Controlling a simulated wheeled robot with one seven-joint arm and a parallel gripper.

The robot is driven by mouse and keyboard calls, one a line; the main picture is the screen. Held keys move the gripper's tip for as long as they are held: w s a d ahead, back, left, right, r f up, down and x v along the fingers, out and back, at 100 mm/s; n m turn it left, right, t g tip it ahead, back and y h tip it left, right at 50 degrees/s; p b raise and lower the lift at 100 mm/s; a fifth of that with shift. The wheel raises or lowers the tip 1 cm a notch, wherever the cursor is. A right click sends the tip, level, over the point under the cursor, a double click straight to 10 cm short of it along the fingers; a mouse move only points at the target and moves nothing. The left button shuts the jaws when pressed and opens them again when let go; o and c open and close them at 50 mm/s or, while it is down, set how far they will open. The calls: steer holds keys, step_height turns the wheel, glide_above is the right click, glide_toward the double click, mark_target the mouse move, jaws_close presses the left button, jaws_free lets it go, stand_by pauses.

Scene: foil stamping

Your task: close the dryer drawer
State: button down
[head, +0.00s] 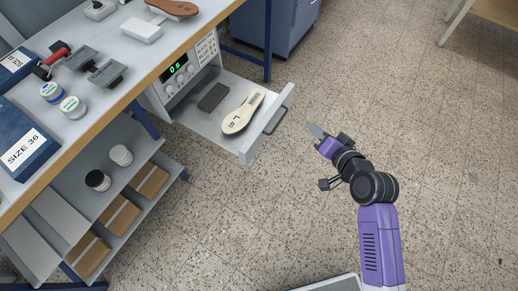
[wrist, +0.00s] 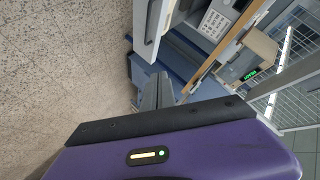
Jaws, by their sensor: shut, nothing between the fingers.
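The dryer (head: 178,78) sits under the workbench, with a green display and a keypad on its face. Its drawer (head: 250,152) is pulled out over the floor, with a grey bar handle (head: 279,121) on its front. A beige insole (head: 243,112) and a dark grey block (head: 213,97) lie in the drawer. My gripper (head: 316,130) is shut and empty, to the right of the handle and apart from it. In the wrist view, the shut fingers (wrist: 158,92) point towards the drawer's handle side (wrist: 150,28), which shows at the top.
The workbench (head: 120,72) carries stamping tools, tins and blue boxes. A lower shelf (head: 112,178) holds two jars and brown boxes. A blue cabinet (head: 277,25) stands behind the drawer. The speckled floor (head: 430,130) is clear on the right.

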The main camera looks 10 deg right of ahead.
steer(key=w+a+f+g+y, duration=0.2)
steer(key=w+a+f+y, duration=0.1)
steer(key=m+g+y, duration=0.1)
steer(key=g+y, duration=0.2)
steer(key=g, duration=0.1)
glide_toward(251, 147)
steer(key=f, duration=0.1)
steer(key=w+a+f, duration=0.1)
steer(key=f, duration=0.1)
steer(key=w+a+f, duration=0.1)
steer(key=shift+a+f+b, duration=0.1)
steer(key=shift+f+b, duration=0.3)
steer(key=shift+w+a, duration=0.45)
steer(key=shift+w, duration=0.1)
steer(key=shift+w+a, duration=0.1)
